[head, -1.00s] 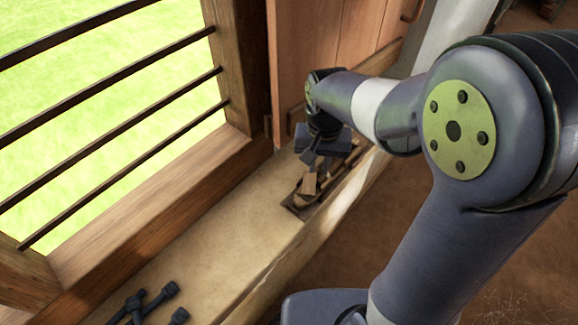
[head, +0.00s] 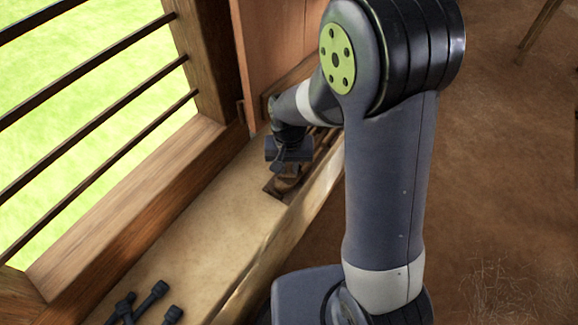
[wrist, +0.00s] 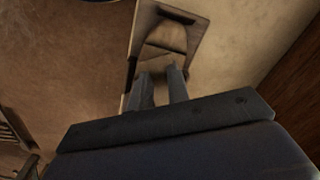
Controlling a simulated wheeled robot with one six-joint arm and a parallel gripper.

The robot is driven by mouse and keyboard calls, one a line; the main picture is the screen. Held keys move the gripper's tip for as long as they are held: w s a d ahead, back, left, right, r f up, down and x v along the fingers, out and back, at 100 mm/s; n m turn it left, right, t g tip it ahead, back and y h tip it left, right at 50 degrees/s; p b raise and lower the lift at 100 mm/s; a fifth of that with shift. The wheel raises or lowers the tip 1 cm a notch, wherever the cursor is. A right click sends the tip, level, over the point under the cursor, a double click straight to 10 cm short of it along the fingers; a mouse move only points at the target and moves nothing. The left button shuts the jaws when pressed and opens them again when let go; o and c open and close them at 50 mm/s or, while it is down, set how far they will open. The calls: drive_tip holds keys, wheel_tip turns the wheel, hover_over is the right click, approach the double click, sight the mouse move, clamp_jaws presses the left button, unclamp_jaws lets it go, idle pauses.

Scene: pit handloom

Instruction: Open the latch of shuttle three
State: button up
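In the head view, a dark shallow tray (head: 268,190) on the pale ledge holds brown wooden pieces (head: 288,176) that look like shuttles. My gripper (head: 279,168) points down over the tray and hides part of it. In the wrist view, my gripper's two grey fingers (wrist: 161,80) are apart with a narrow gap, and I see nothing between them. Their tips lie over the near part of a narrow wooden frame (wrist: 198,38) with a brown inside. I cannot tell whether they touch it. I cannot tell which shuttle is number three, and no latch is clearly visible.
A window with dark bars (head: 100,95) and a wooden sill (head: 130,207) run along the left. Several dark dumbbell-shaped pieces (head: 150,298) lie on the near ledge (head: 215,215). A wooden panel (head: 275,45) stands behind the tray. The ledge between is clear.

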drive_tip(key=shift+c, duration=0.5)
clamp_jaws()
drive_tip(key=shift+n, duration=0.3)
drive_tip(key=n, duration=1)
drive_tip(key=shift+n, duration=0.3)
drive_tip(key=shift+o, duration=0.5)
unclamp_jaws()
